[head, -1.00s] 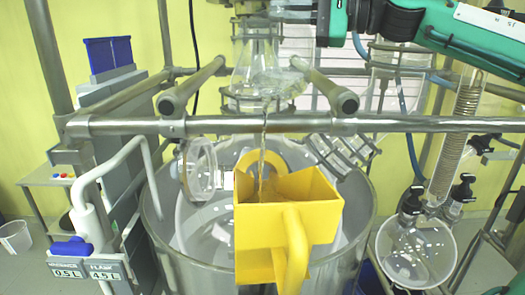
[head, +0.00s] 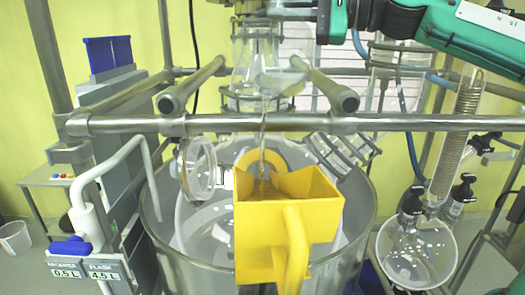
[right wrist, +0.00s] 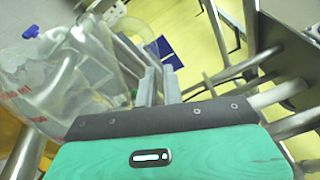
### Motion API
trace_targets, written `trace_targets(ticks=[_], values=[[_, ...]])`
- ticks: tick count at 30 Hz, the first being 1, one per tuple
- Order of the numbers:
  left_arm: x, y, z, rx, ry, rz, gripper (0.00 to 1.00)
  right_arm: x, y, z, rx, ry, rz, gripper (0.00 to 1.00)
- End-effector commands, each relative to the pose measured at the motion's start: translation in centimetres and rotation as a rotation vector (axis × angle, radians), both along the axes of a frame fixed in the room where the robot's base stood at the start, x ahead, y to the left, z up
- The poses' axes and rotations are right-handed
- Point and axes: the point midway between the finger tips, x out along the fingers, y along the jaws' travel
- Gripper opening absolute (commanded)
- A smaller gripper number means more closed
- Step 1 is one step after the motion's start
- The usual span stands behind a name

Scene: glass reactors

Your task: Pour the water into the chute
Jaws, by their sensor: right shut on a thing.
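The yellow chute (head: 262,226) stands in the middle of the head view, its wide open mouth upward above the large round vessel. A clear glass container (head: 262,75) is tipped above it, behind the front rail. A thin stream of water (head: 263,140) falls from there into the chute's mouth. My right gripper (head: 290,12) comes in from the upper right and is shut on the container. In the right wrist view the gripper fingers (right wrist: 160,85) reach beside a clear container (right wrist: 65,80) with red marks. My left gripper is not in view.
A horizontal metal rail (head: 400,123) crosses in front of the container. A round glass flask (head: 417,252) with a coil condenser (head: 455,135) hangs at right. A readout (head: 85,272) shows receiver 0.5 L and flask 4.5 L.

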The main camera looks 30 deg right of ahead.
Motion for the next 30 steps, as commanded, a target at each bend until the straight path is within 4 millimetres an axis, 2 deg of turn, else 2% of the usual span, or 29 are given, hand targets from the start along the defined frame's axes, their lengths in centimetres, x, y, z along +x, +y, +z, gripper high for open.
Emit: trace_targets(ticks=[30], values=[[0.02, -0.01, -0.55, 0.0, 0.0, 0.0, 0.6, -0.4, 0.4, 0.2, -0.032, -0.034, -0.001, 0.0]])
